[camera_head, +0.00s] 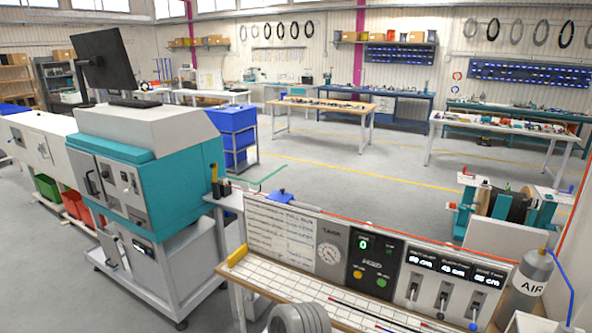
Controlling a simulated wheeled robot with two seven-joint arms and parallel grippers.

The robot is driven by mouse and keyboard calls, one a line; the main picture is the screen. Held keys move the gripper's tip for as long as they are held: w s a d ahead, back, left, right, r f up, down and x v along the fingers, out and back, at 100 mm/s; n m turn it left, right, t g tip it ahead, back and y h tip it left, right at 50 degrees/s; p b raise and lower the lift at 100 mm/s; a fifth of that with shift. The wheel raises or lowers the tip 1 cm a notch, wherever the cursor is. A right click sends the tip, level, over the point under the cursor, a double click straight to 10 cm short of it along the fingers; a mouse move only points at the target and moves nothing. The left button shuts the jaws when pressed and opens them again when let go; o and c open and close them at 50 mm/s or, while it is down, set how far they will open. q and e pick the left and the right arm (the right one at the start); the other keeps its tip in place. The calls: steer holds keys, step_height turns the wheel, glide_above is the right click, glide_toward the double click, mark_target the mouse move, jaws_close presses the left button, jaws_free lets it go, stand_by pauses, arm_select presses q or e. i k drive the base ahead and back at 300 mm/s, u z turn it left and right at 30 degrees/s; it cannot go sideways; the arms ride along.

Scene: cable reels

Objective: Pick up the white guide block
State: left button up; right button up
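I cannot pick out the white guide block for certain in the head view. A workbench with a white gridded top (290,285) stands at the bottom centre, partly cut off by the lower edge. A small yellow block (238,256) sits at its left end. A pale piece (535,322) shows at the bottom right edge, too cut off to identify. Neither of my grippers is in view.
A control panel (340,245) with a dial and levers rises behind the bench top. A grey AIR bottle (530,280) stands at its right. A grey ribbed round thing (300,320) is cut off below. A teal machine (150,180) stands left. Open floor lies beyond.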

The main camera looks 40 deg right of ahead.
mark_target(223, 180)
steer(key=z, duration=0.75)
steer(key=i, duration=1)
